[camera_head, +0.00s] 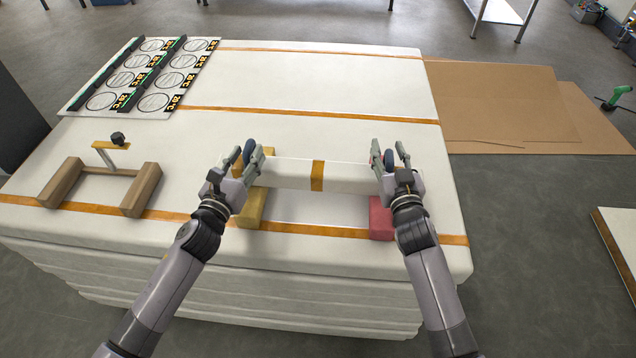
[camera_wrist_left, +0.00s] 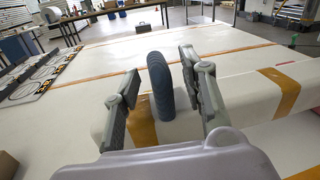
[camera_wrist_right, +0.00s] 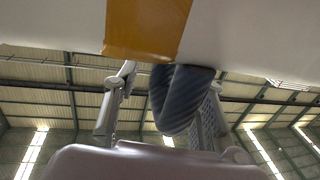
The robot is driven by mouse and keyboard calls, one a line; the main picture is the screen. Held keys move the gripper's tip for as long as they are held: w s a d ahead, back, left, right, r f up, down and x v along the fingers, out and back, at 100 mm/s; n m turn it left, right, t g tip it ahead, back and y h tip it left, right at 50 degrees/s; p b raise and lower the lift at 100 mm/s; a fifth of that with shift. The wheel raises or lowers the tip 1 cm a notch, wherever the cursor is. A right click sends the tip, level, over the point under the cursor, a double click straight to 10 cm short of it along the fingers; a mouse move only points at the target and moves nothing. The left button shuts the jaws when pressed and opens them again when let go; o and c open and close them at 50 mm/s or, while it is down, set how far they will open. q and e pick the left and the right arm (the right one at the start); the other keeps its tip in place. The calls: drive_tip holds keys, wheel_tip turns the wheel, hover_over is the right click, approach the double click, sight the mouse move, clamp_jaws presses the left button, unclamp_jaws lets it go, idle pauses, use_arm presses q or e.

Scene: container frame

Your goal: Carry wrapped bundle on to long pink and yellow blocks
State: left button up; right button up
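The wrapped bundle (camera_head: 340,177) is long and white with orange bands. It lies across the yellow block (camera_head: 250,208) at left and the pink block (camera_head: 380,220) at right, and appears to rest on them. A dark blue loop handle stands at each end. My left gripper (camera_head: 245,157) is at the left end. In the left wrist view, its open fingers straddle the left handle (camera_wrist_left: 160,87), with gaps either side. My right gripper (camera_head: 389,154) is at the right end. In the right wrist view, its fingers are apart around the right handle (camera_wrist_right: 183,100); one finger is partly hidden behind it.
All this stands on a white padded stack (camera_head: 310,85) with orange straps. Two wooden blocks (camera_head: 142,190) and a small stand (camera_head: 105,152) are at left. A board with round labels (camera_head: 145,75) lies at the back left. The middle back is clear.

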drive_tip(key=shift+s+f, duration=0.1)
drive_tip(key=shift+s, duration=0.45)
use_arm(q)
drive_tip(key=v, duration=1.2)
use_arm(e)
drive_tip(key=s, duration=1.1)
drive_tip(key=shift+d, duration=0.3)
